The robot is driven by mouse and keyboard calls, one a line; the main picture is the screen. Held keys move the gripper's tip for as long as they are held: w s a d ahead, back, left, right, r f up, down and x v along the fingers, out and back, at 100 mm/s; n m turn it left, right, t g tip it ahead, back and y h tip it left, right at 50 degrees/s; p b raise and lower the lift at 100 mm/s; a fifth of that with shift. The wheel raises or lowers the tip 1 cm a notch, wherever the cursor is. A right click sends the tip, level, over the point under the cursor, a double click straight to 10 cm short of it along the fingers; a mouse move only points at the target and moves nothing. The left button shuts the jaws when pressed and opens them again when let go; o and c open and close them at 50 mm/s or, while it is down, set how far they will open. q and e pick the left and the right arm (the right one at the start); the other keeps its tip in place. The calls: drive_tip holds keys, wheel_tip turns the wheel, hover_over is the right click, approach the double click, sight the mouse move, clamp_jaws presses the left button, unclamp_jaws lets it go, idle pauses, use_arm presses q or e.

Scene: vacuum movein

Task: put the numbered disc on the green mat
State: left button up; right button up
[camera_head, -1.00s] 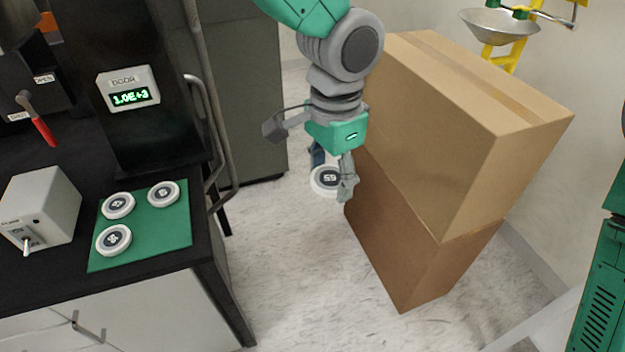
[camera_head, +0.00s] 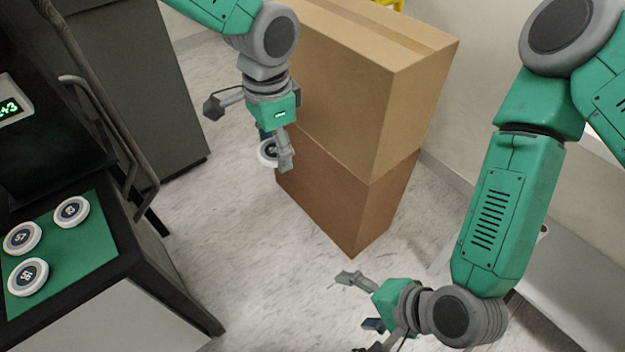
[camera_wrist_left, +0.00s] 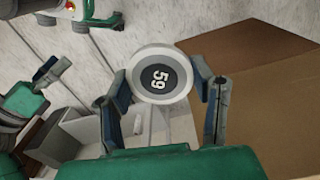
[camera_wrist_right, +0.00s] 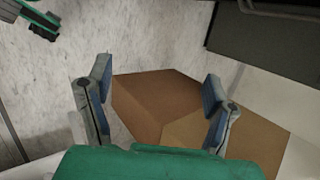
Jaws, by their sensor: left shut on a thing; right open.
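My left gripper (camera_head: 272,146) is shut on a white numbered disc (camera_head: 267,152), held in the air in front of the cardboard boxes.
Two stacked cardboard boxes (camera_head: 345,190) stand right beside my left gripper. A dark handle bar (camera_head: 110,150) rises at the counter's edge between the gripper and the mat. Speckled floor (camera_head: 235,235) is clear between counter and boxes.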

drive_tip(key=w+a+r+m+t+y, duration=0.35)
drive_tip(key=w+a+r+m, duration=0.25)
drive_tip(key=r+m, duration=0.35)
drive_tip(key=m+t, duration=0.6)
drive_tip(key=m, duration=0.3)
approach(271, 152)
drive_tip(key=s+r, duration=0.1)
drive_tip(key=s, duration=0.1)
drive_tip(key=shift+g+h, duration=0.25)
drive_tip(key=shift+h, duration=0.1)
drive_tip(key=x, duration=1.1)
drive_tip(key=shift+w+d+r, duration=0.15)
drive_tip(key=shift+w+r, duration=0.1)
drive_tip(key=shift+w, duration=0.35)
